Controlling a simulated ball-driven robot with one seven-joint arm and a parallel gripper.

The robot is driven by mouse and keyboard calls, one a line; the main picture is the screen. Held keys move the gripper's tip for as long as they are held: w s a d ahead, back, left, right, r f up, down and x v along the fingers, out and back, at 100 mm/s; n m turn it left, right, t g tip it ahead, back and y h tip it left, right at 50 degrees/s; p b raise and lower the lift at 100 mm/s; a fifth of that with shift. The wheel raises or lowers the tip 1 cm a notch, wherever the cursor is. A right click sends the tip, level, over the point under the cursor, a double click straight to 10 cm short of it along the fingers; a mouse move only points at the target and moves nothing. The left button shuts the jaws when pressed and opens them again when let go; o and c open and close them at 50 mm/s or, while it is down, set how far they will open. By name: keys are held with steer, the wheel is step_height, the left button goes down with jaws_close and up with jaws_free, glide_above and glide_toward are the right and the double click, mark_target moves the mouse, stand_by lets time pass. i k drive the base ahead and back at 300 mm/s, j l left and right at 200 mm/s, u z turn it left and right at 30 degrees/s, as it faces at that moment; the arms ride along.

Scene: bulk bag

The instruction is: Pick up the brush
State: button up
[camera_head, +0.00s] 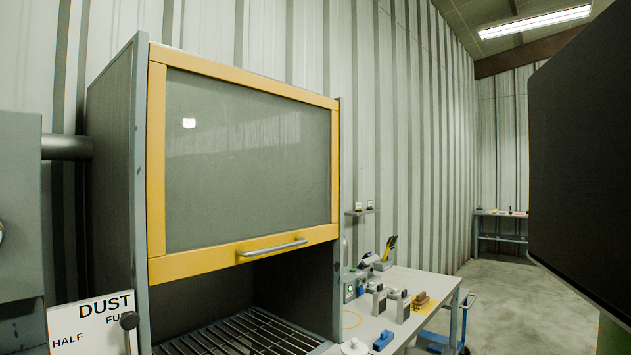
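I see no brush that I can name for sure. A small brown block-like item (421,301) lies on the workbench right of the cabinet, near the bench's right side; it may be the brush, but it is too small to tell. My gripper is not in view.
A grey cabinet with a yellow-framed window (246,259) and a slatted grate (238,334) fills the left and middle. The workbench (437,284) holds several small items, including a blue one (383,340). A large dark panel (585,165) blocks the right. Floor (500,287) beyond the bench is clear.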

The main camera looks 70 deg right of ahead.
mark_target(421, 301)
steer(key=z, duration=1.3)
